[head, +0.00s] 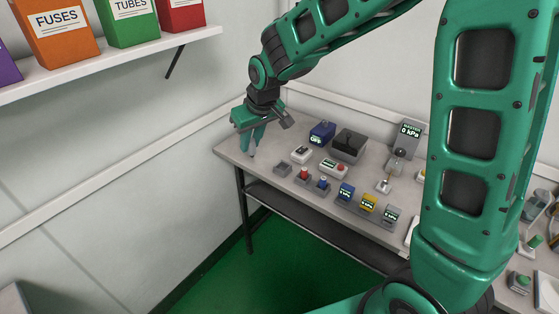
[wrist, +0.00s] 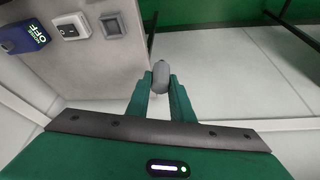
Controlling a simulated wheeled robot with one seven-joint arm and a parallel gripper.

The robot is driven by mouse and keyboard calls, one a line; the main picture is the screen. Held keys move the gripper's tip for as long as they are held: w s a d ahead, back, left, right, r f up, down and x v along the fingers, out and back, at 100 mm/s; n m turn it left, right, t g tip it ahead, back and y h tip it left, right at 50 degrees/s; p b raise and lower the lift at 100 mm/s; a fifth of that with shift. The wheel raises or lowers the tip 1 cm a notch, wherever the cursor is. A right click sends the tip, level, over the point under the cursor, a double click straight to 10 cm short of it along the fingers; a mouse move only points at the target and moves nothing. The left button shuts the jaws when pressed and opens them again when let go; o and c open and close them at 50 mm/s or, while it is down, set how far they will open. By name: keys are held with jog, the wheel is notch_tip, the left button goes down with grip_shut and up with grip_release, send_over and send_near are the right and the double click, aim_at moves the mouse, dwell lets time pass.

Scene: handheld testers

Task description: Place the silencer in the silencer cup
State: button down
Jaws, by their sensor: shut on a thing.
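My gripper (head: 254,146) is at the left end of the bench, with its fingers pointing down. In the wrist view its green fingers (wrist: 160,93) are shut on a small grey rounded piece, which looks like the silencer (wrist: 160,76). Only a small grey tip of the piece shows in the head view. A small grey square holder with a recessed middle (head: 283,170) sits on the bench to the right of my gripper, apart from it. The holder also shows in the wrist view (wrist: 113,26). I cannot tell whether this holder is the silencer cup.
A wall shelf (head: 120,60) with bins is at upper left.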

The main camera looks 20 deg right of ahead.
jog(key=shift+w+d+f, duration=0.8)
jog(key=shift+d+f, duration=1)
jog(key=shift+d, duration=0.05)
jog(key=shift+w+d+f, duration=0.75)
jog(key=shift+d+f, duration=1.05)
jog(key=shift+w+d+f, duration=0.8)
jog(key=shift+d+f, duration=1)
jog(key=shift+d, duration=0.05)
jog(key=shift+f, duration=0.6)
jog(key=c, duration=1.6)
grip_release()
jog(key=shift+o, duration=0.2)
jog(key=shift+r, duration=0.1)
jog(key=shift+r, duration=0.3)
jog(key=v, duration=1.2)
jog(key=shift+r, duration=0.25)
